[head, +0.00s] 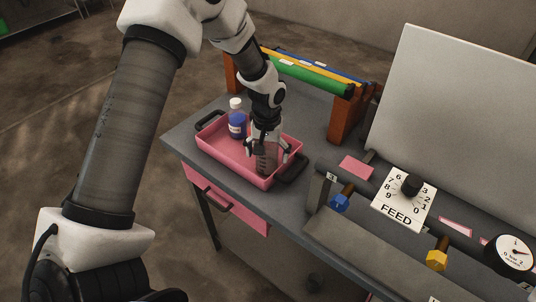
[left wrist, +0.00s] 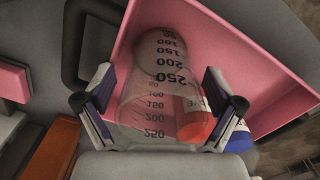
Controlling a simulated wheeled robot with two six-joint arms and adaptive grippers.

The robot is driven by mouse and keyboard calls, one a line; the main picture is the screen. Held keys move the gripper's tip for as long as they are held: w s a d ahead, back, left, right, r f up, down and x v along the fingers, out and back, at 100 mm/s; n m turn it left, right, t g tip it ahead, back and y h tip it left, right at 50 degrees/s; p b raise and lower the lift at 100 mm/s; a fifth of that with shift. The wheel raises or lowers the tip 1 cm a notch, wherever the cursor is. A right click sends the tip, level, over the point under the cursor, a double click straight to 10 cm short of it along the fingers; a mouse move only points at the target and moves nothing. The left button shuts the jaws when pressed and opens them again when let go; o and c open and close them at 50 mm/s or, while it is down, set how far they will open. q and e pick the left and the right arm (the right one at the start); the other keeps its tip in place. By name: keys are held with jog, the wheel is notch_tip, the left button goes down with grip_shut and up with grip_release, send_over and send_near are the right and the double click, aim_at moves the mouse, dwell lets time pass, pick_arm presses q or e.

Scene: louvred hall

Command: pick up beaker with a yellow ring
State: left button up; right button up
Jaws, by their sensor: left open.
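A clear beaker with dark graduation marks (head: 265,161) stands in the pink tray (head: 228,166) on the grey table. I cannot make out a yellow ring on it. My left gripper (head: 268,148) points down over the beaker and is open, with its fingers on either side of it. In the left wrist view the beaker (left wrist: 158,80) fills the space between the two fingers (left wrist: 160,108); I cannot tell whether they touch it. A red patch (left wrist: 196,120) shows at its right side, partly behind the glass. My right gripper is not in view.
A bottle with a white cap and blue label (head: 237,122) stands in the tray, left of the gripper. A rack with coloured rolls (head: 305,75) is behind. A panel with a FEED dial (head: 403,204), knobs and gauge (head: 514,252) lies to the right.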

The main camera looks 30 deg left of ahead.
pick_arm(q)
jog(key=shift+s+r, duration=0.15)
jog(key=shift+s, duration=0.05)
jog(key=shift+s+r, duration=0.1)
jog(key=shift+s, duration=0.1)
jog(key=c, duration=1.1)
jog(key=shift+w, duration=0.1)
jog(key=shift+c, duration=0.6)
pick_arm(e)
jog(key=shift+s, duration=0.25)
pick_arm(q)
jog(key=shift+d, duration=0.1)
jog(key=shift+r, duration=0.25)
notch_tip(320, 180, up, 9)
jog(key=b, duration=0.1)
jog(key=shift+b, duration=0.4)
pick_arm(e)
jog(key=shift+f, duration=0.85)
